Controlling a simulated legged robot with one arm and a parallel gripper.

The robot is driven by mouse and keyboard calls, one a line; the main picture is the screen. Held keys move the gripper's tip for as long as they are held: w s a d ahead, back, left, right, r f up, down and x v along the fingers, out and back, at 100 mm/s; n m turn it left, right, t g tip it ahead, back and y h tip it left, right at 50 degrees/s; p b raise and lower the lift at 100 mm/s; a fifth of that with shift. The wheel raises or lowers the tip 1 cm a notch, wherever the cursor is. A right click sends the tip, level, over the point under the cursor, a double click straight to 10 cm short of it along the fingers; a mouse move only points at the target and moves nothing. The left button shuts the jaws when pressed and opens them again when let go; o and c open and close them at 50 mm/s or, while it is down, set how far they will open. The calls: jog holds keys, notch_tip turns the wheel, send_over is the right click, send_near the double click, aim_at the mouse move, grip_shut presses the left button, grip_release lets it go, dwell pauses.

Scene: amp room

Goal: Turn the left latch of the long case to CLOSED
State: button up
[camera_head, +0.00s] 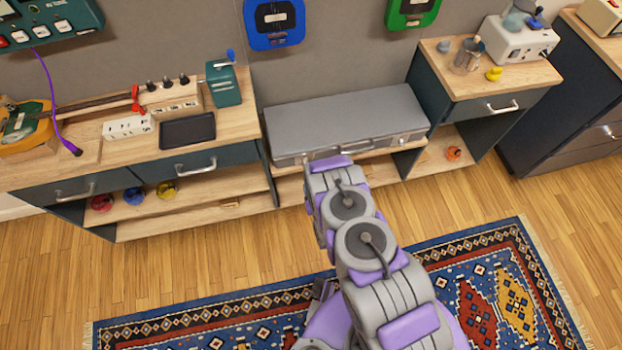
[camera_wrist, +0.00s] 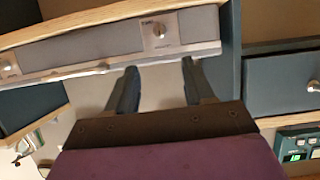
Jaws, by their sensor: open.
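The long grey case (camera_head: 345,118) lies flat on a low shelf between two desk units in the head view. The wrist view shows its front (camera_wrist: 95,48) upside down. My gripper (camera_wrist: 159,70) is open and empty. Its fingertips are just short of the left latch, roughly lined up with it. My arm hides most of the gripper in the head view.
The left desk (camera_head: 235,122) and its drawer (camera_head: 195,160) stand close beside the case. The right cabinet (camera_head: 490,85) stands at its other end. The wooden shelf edge (camera_wrist: 75,20) runs below the case front. Open floor and a patterned rug (camera_head: 200,325) lie in front.

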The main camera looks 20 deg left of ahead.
jog(key=shift+v, duration=1.4)
